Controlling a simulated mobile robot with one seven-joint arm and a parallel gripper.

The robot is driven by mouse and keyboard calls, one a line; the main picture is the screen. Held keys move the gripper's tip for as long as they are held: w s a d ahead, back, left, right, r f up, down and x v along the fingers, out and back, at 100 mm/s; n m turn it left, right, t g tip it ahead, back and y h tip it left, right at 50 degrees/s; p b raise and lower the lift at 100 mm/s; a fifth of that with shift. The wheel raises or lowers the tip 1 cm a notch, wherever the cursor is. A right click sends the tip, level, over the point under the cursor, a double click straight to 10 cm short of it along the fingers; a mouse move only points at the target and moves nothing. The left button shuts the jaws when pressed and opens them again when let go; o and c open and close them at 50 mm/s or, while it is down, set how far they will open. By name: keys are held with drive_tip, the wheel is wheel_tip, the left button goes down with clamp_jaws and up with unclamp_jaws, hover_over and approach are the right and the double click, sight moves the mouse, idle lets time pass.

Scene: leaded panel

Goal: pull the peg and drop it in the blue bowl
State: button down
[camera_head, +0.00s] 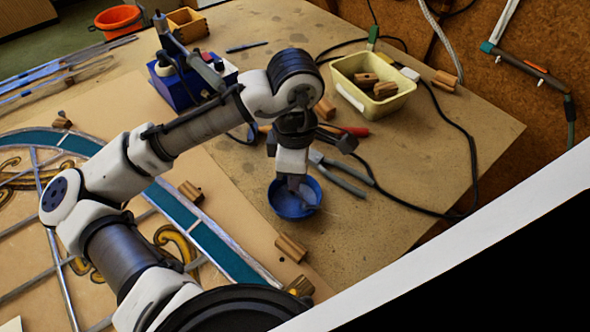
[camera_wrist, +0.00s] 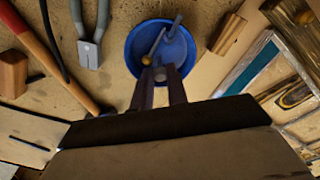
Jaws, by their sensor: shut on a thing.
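The blue bowl (camera_head: 281,209) stands on the tabletop near the middle of the head view. My gripper (camera_head: 294,188) points down over it. In the wrist view, the bowl (camera_wrist: 133,50) lies just past my fingertips. My gripper (camera_wrist: 161,76) is shut on a small grey peg (camera_wrist: 160,73), mostly hidden between the fingers. Slim rod-like pieces (camera_wrist: 175,27) show inside the bowl's outline, one with a yellowish end near the fingertips. I cannot tell how high the held peg is above the bowl's floor.
Pliers (camera_head: 345,178) lie right behind the bowl, and a red-handled tool (camera_head: 350,130) lies farther back. A cream bin (camera_head: 345,75) holds wooden blocks. A black cable runs along the right. The leaded panel (camera_head: 215,245) and loose wooden blocks (camera_head: 291,248) lie left and in front.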

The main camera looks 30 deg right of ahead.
drive_tip(key=shift+f+b, duration=0.7)
drive_tip(key=shift+f, duration=0.45)
idle(0.4)
drive_tip(key=c, duration=1.3)
unclamp_jaws()
wheel_tip(320, 180, up, 14)
drive_tip(key=shift+b, duration=0.3)
